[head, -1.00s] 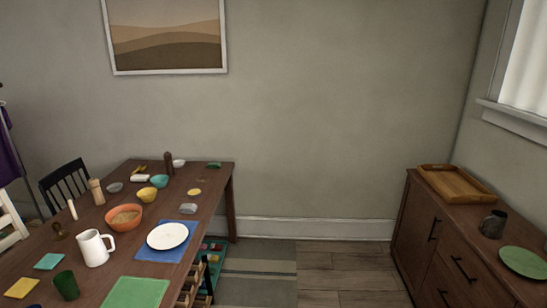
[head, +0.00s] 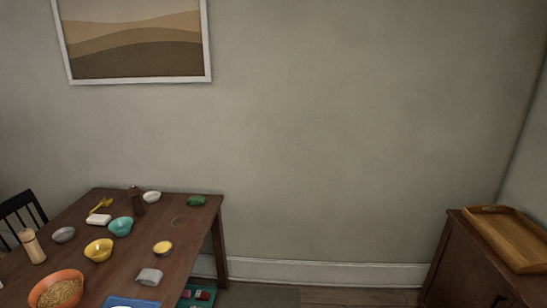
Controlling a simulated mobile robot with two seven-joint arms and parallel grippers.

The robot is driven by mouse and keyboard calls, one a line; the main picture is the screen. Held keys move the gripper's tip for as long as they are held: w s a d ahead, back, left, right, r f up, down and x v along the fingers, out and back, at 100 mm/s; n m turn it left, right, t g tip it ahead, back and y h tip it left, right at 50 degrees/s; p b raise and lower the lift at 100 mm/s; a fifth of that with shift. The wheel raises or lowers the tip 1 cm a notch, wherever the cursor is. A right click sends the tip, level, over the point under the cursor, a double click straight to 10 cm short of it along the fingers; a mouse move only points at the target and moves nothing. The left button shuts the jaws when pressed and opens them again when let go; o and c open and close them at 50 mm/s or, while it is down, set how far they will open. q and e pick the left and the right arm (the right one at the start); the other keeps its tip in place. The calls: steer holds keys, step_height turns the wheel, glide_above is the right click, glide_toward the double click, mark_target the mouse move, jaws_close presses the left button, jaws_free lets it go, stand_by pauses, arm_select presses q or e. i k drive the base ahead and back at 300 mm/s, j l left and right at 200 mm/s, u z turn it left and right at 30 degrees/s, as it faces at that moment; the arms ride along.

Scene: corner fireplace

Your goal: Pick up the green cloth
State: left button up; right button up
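A small dark green item (head: 195,201), which looks like a folded or bunched cloth, lies on the wooden table (head: 178,243) near its far right corner. It is small in the view, so its exact shape is hard to tell. The table top around it is mostly bare. Neither of my grippers is in view.
On the table are a yellow bowl (head: 99,250), a teal bowl (head: 121,226), a small yellow dish (head: 163,248), a grey cloth-like item (head: 149,276), a dark mill (head: 136,201) and an orange bowl (head: 57,291). A cabinet with a wooden tray (head: 508,236) stands right.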

mark_target(199, 200)
steer(key=i, duration=1.65)
steer(key=i+u, duration=0.15)
steer(key=i, duration=0.3)
steer(key=i+l+u, duration=0.15)
steer(key=i, duration=0.3)
steer(key=i+l+u, duration=0.15)
steer(key=i, duration=0.25)
